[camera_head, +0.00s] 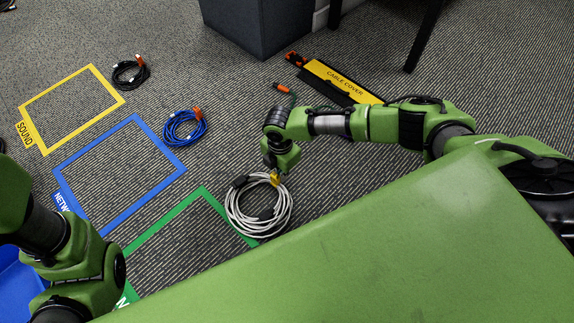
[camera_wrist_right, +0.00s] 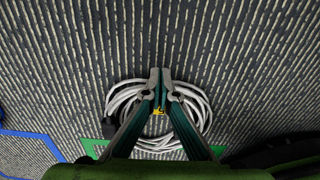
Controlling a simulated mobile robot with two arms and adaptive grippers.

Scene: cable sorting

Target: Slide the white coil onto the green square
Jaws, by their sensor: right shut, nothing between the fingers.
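The white coil (camera_head: 232,216) lies on the carpet with a yellow tag on its far side. It overlaps the right corner of the green square (camera_head: 180,209), whose near part is hidden behind my green body. My right gripper (camera_head: 275,174) is at the coil's far edge, near the yellow tag. In the right wrist view the coil (camera_wrist_right: 207,112) lies behind the fingers (camera_wrist_right: 160,75), which are shut with nothing between them. I cannot tell whether they touch the coil. My left arm shows at the lower left, but its gripper is out of view.
A blue square (camera_head: 160,150) and a yellow square (camera_head: 68,79) are taped on the carpet. A blue coil (camera_head: 184,130) and a black coil (camera_head: 130,73) lie beside them. A yellow cable cover (camera_head: 340,82) lies beyond my right arm, near a dark box (camera_head: 255,25).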

